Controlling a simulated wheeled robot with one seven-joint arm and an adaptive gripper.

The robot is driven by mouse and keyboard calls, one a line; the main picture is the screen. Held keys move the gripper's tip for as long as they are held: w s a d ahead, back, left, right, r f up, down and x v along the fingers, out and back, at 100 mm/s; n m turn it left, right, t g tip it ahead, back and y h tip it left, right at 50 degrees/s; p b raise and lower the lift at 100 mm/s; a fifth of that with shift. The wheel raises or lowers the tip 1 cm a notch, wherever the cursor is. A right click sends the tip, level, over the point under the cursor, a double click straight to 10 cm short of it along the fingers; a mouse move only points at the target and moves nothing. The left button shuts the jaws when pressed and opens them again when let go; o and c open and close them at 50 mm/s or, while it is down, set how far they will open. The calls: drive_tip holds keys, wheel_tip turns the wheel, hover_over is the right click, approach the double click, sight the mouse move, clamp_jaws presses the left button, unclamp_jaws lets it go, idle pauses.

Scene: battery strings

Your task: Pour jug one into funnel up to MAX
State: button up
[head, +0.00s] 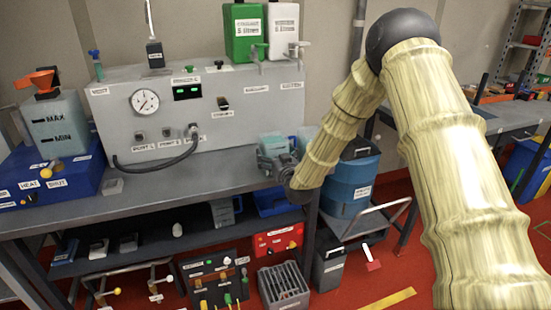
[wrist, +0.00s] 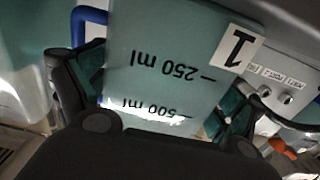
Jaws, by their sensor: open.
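The orange funnel (head: 36,80) sits on top of a grey-green tank (head: 57,125) marked MAX and MIN, on a blue base at the far left. The tank's liquid level is not clear to me. Jug one (wrist: 170,60), pale green and translucent, carries a white label "1" and 250 ml and 500 ml marks, upside down in the wrist view. In the head view it is a small pale blue shape (head: 271,141) at the bench's right end, partly hidden by my gripper (head: 275,160). My gripper (wrist: 155,95) is open, its fingers on either side of jug one; contact is unclear.
A grey panel box (head: 200,110) with gauge and cable stands at the back of the bench (head: 150,193). The green canister (head: 244,32) and white canister (head: 283,32) stand above it. Another translucent container (wrist: 20,80) is close by at left in the wrist view. The bench front is mostly clear.

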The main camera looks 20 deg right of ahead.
sight(270, 136)
drive_tip(key=shift+r, duration=0.1)
drive_tip(key=c, duration=1.2)
drive_tip(key=shift+w+r, duration=0.1)
drive_tip(key=shift+r, duration=0.05)
drive_tip(key=shift+r+p, duration=0.9)
drive_tip(key=shift+r, duration=0.95)
